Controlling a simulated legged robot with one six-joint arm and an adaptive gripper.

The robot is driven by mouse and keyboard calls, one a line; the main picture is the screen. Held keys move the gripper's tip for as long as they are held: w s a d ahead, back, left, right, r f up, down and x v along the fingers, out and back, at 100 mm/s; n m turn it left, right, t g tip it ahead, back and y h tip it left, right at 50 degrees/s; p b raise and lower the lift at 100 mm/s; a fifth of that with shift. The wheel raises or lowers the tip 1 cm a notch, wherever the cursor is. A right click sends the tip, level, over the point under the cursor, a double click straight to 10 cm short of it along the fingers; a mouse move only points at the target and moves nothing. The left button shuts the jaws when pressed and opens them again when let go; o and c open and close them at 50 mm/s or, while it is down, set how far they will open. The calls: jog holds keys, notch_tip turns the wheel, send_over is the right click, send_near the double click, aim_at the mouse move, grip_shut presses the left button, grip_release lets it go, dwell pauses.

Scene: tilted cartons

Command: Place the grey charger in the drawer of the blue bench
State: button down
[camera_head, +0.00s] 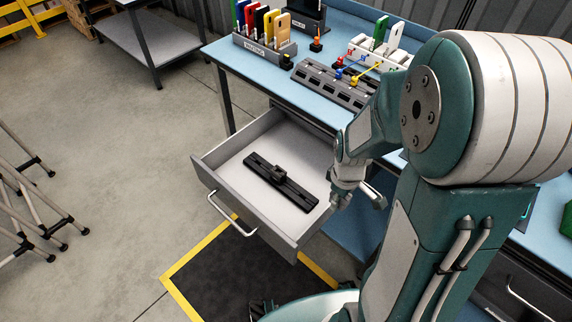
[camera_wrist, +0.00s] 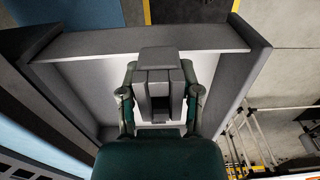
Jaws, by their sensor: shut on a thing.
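The drawer (camera_head: 205,182) of the blue bench (camera_head: 232,58) is pulled open, with a pale floor. My gripper (camera_head: 358,192) is at the drawer's right side in the head view. In the wrist view my gripper (camera_wrist: 160,95) is shut on a grey block, the grey charger (camera_wrist: 158,60). The drawer shows behind it in the wrist view, with its grey wall (camera_wrist: 90,46) across the top. The charger is hard to make out in the head view. My gripper hides part of the drawer floor in the wrist view.
A black bar-like object (camera_head: 293,190) lies in the drawer. On the bench stand a rack (camera_head: 262,47) of coloured items, a grey slotted holder (camera_head: 330,86) and a white holder (camera_head: 372,52). Metal frames (camera_head: 30,205) stand on the floor at left. The drawer floor's left part is bare.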

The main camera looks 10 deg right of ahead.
jog(key=w+a+f, duration=0.3)
jog(key=w+f, duration=0.1)
jog(key=w, duration=0.3)
send_near(302, 191)
jog(key=s+f, duration=0.2)
jog(key=shift+s+a+f, duration=0.1)
jog(key=shift+s+f, duration=0.1)
jog(key=shift+s, duration=0.2)
jog(key=shift+w+a+f, duration=0.2)
jog(key=shift+w+f, duration=0.35)
jog(key=shift+f, duration=1.65)
jog(key=shift+c, duration=1.5)
grip_release()
jog(key=shift+f, duration=0.1)
